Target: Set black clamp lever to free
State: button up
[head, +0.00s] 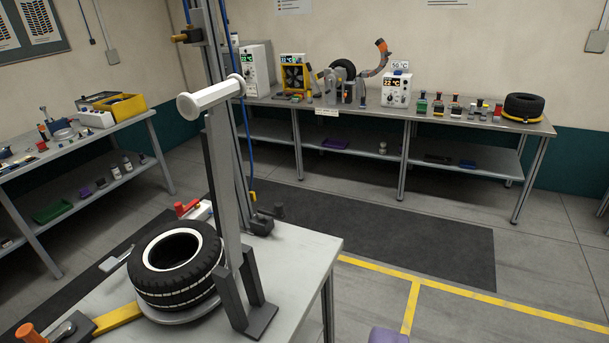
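A black tyre (152,282) with white bands lies flat on a round plate on the same bench. My gripper is not in view.
The tall grey post (223,180) with a white roller (209,99) stands in front of the levers' area. The near bench top (305,250) is clear at right. A purple object (388,336) shows at the bottom edge. Equipment-laden benches line the back (375,113) and left (100,127).

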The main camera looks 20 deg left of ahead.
aim_at(279, 212)
jog(key=i+u, duration=0.1)
jog(key=i, duration=0.45)
jog(key=i+l, duration=0.1)
jog(key=i, duration=0.45)
jog(key=i+l+u, duration=0.15)
jog(key=i, duration=0.95)
jog(key=i+l+u, duration=0.1)
jog(key=u, duration=1.2)
